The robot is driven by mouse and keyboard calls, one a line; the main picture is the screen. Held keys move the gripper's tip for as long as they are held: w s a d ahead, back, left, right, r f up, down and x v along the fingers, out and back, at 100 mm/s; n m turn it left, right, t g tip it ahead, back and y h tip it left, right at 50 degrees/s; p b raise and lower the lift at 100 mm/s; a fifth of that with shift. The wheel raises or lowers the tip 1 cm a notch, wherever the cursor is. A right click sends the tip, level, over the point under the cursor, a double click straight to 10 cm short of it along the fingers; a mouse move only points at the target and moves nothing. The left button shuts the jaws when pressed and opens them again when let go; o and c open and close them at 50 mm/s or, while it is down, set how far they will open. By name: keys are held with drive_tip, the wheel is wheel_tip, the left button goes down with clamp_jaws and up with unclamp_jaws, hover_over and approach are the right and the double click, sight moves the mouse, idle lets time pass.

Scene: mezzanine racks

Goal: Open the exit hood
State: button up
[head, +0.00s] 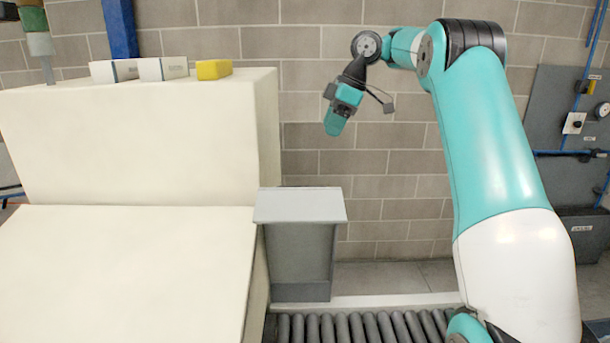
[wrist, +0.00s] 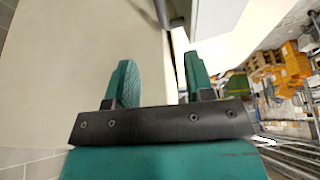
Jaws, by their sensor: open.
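The exit hood (head: 302,250) is a grey box at the right side of the cream machine, at the start of the roller conveyor. Its pale grey sloping top (head: 300,206) lies over the box and overhangs it, and looks closed. My gripper (head: 336,120) is up and slightly right of the hood, pointing down, clear of it. In the wrist view the two teal fingers (wrist: 160,78) stand apart with nothing between them. A pale grey panel (wrist: 215,14) and a dark bar (wrist: 166,12) show beyond the fingertips; I cannot tell for sure that they are the hood.
The cream machine (head: 130,140) fills the left. White boxes (head: 162,69) and a yellow block (head: 214,69) sit on its top. The roller conveyor (head: 365,327) runs right from the hood. A block wall (head: 380,160) stands behind. The air above the hood is free.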

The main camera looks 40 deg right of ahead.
drive_tip(key=b+x, duration=1)
drive_tip(key=x, duration=0.7)
drive_tip(key=shift+f, duration=0.15)
drive_tip(key=shift+c, duration=0.5)
drive_tip(key=shift+d, duration=0.1)
clamp_jaws()
